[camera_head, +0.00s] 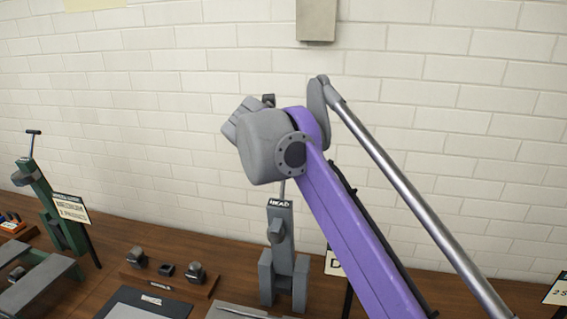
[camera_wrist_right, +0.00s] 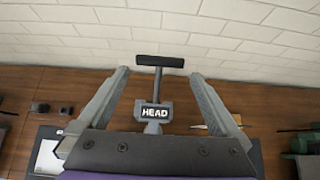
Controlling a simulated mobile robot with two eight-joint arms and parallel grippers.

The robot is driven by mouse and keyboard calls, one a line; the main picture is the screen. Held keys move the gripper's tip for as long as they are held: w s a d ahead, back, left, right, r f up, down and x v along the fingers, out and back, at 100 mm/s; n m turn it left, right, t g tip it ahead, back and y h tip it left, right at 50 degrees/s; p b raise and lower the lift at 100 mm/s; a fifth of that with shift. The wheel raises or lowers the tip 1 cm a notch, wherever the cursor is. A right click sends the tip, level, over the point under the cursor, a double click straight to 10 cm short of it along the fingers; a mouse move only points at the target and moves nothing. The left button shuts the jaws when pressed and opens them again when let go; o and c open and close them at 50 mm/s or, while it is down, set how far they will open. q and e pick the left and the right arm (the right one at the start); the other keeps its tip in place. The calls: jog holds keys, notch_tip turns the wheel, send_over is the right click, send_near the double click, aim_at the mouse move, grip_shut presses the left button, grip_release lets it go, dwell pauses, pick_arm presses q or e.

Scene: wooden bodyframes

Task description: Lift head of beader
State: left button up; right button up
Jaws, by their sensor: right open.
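The beader (camera_head: 281,262) is a grey upright tool on the wooden bench, with a label reading HEAD near its top. A thin rod rises from it and passes behind my right wrist. In the right wrist view, the beader's head (camera_wrist_right: 155,122) carries a dark T-shaped handle (camera_wrist_right: 160,61). My right gripper (camera_wrist_right: 160,75) is open, one finger to each side of the handle's stem, with clear gaps and nothing held. My left gripper is not in view.
A green tool (camera_head: 52,205) with its own handle and sign stands at the left. Small dark blocks on a wooden board (camera_head: 168,282) lie left of the beader. A sign (camera_head: 334,263) stands just right of it. A white brick wall (camera_head: 450,120) rises behind.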

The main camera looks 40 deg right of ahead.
jog(key=shift+s+r, duration=0.1)
